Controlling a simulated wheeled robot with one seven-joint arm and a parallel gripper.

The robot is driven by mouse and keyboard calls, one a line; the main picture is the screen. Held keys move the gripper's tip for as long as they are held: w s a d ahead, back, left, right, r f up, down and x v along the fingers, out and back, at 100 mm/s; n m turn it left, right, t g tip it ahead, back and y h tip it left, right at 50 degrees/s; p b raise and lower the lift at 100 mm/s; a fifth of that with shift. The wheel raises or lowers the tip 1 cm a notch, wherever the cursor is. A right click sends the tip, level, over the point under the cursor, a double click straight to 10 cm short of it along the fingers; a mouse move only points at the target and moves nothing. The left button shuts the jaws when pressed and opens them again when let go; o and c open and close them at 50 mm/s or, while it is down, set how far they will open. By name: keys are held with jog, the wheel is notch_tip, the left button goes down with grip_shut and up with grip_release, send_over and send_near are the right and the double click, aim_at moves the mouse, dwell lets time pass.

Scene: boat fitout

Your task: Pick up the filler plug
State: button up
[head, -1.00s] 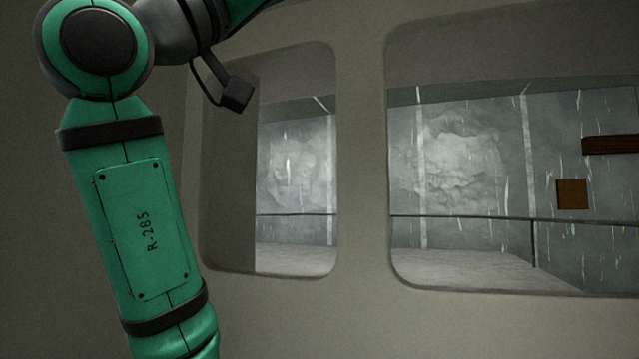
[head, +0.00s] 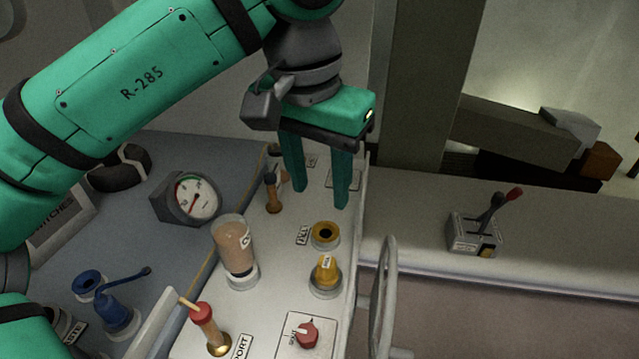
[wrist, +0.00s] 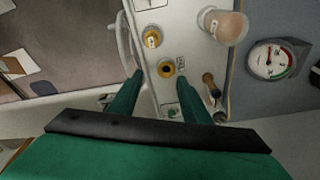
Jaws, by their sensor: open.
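The filler plug is most likely the yellow knob with a white label (head: 326,272), seated on the white console top; it also shows in the wrist view (wrist: 152,38). Just behind it in the head view is an open yellow ring with a dark hole (head: 326,235), which shows near the fingertips in the wrist view (wrist: 167,68). My gripper (head: 320,196) points down above the console, behind the ring in the head view. Its two green fingers are spread with nothing between them; they also show in the wrist view (wrist: 160,78).
A tall cup (head: 234,245), a red-topped handle (head: 205,325) and a red knob (head: 307,333) stand around the plug. A wheel (head: 384,295) rises at the console's right edge. A gauge (head: 195,200) sits to the left, a lever box (head: 480,232) to the right.

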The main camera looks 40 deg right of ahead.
jog(key=g+y, duration=0.1)
jog(key=y, duration=0.1)
send_over(327, 262)
notch_tip(327, 262, down, 4)
jog(key=shift+m, duration=0.3)
notch_tip(327, 262, down, 10)
jog(key=shift+f, duration=0.2)
jog(key=shift+c, duration=0.3)
grip_shut()
